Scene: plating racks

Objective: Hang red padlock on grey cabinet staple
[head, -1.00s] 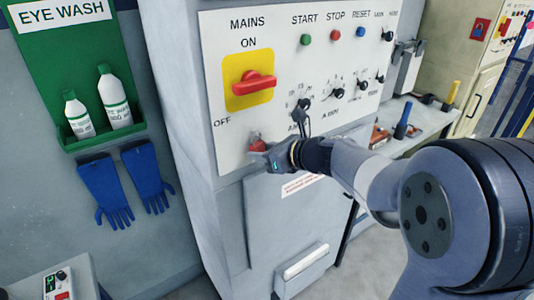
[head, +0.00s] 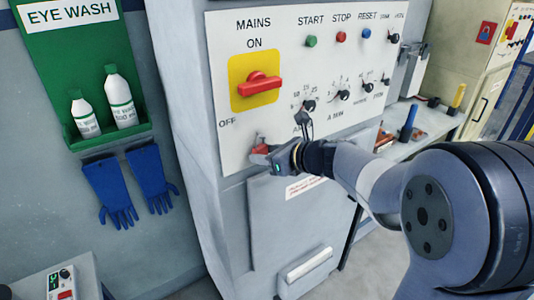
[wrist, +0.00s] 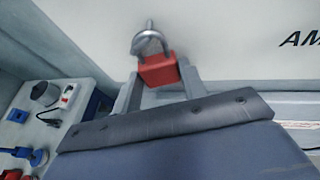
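The red padlock (wrist: 158,70) shows in the wrist view with its grey shackle upward, body slightly tilted. My gripper (wrist: 160,76) has one finger against each side of the padlock body. A small metal staple (wrist: 150,25) stands out from the pale panel at the shackle's top. The two overlap in this view; I cannot tell whether the shackle is around the staple. In the head view my gripper (head: 268,154) is at the lower left of the grey cabinet's (head: 190,130) white panel, with the padlock (head: 260,145) small at its tip. The staple is not clear there.
A red mains switch (head: 258,84) on a yellow plate sits above my gripper, with knobs and a small dark hanging item (head: 303,118) to the right. An eye wash shelf (head: 105,135) and blue gloves (head: 110,185) hang at left. A bench (head: 430,122) stands at right.

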